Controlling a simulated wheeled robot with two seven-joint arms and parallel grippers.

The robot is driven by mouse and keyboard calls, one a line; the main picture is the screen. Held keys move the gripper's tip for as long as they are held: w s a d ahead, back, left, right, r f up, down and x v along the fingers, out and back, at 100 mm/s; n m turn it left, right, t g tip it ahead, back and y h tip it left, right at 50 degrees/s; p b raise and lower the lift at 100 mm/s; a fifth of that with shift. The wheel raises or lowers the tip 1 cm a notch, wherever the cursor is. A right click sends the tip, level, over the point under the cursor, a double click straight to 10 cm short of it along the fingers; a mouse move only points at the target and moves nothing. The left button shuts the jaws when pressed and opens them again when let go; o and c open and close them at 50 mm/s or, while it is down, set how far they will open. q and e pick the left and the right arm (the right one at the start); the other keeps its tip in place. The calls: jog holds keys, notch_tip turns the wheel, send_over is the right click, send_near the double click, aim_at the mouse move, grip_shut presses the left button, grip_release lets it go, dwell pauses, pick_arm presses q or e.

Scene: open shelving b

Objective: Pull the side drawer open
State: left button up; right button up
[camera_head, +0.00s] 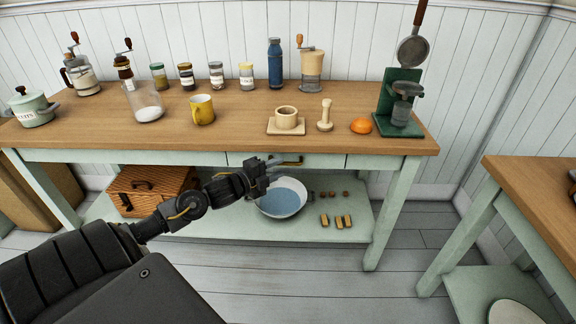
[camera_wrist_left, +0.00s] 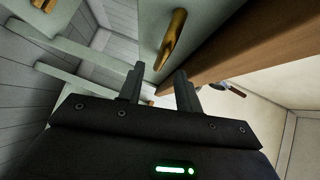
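The drawer front (camera_head: 325,161) is set in the pale green apron of the wooden-topped table and looks flush with it. Its handle shows close to my left gripper (camera_head: 274,163) in the head view, partly hidden. In the left wrist view the brass handle (camera_wrist_left: 173,40) lies just beyond the fingertips of my left gripper (camera_wrist_left: 159,72). The two fingers are apart, with nothing between them. The handle appears clear of the fingers. My right gripper is not in view.
The tabletop (camera_head: 240,125) above holds jars, a yellow mug (camera_head: 202,110) and an orange fruit (camera_head: 361,126). A white basin (camera_head: 283,213) and a wicker case (camera_head: 140,192) sit on the shelf below. Another table (camera_head: 540,180) stands at right; the floor between is clear.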

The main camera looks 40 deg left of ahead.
aim_at(288, 164)
pick_arm(q)
jog(key=shift+w+d+f, duration=0.15)
jog(key=shift+w, duration=0.7)
jog(key=shift+w+d+f, duration=0.1)
jog(key=shift+w, duration=0.8)
jog(key=shift+w+d+f, duration=0.15)
jog(key=shift+w, duration=0.7)
grip_shut()
